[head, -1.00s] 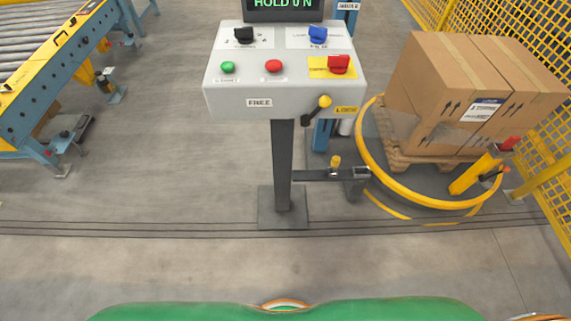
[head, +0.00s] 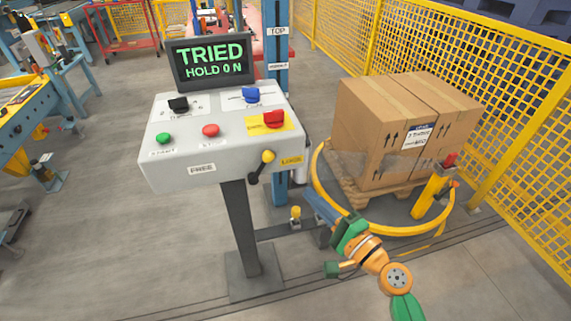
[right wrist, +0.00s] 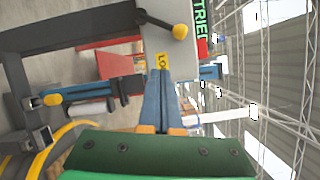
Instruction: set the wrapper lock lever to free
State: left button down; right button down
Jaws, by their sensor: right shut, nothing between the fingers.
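The wrapper lock lever (head: 262,166) is a black arm with a yellow knob on the front face of the grey control panel (head: 170,160). Its knob leans up and right, toward the yellow LOCK label (head: 291,160). The white FREE label (head: 202,169) is to the left. The lever (right wrist: 158,23) also shows at the top of the right wrist view. My right gripper (head: 310,195) is shut and empty, below and right of the lever and apart from it. In the right wrist view its fingertips (right wrist: 160,76) appear just below the LOCK label. My left gripper is not in view.
The panel carries a screen (head: 211,62) reading TRIED HOLD 0 N, knobs, buttons and a red switch (head: 274,119). A post (head: 240,230) supports it. A yellow ring (head: 330,196) surrounds boxes (head: 400,125) on a pallet at right. Yellow fencing (head: 390,45) stands behind.

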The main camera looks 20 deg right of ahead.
aim_at(276, 151)
jog(key=r, duration=0.2)
jog(key=shift+s+a+r+t+y, duration=0.1)
jog(key=shift+s+r+t+y, duration=0.1)
jog(key=shift+r+t+y, duration=0.15)
jog(key=p+x, duration=0.2)
jog(key=x, duration=0.8)
jog(key=shift+p, duration=0.3)
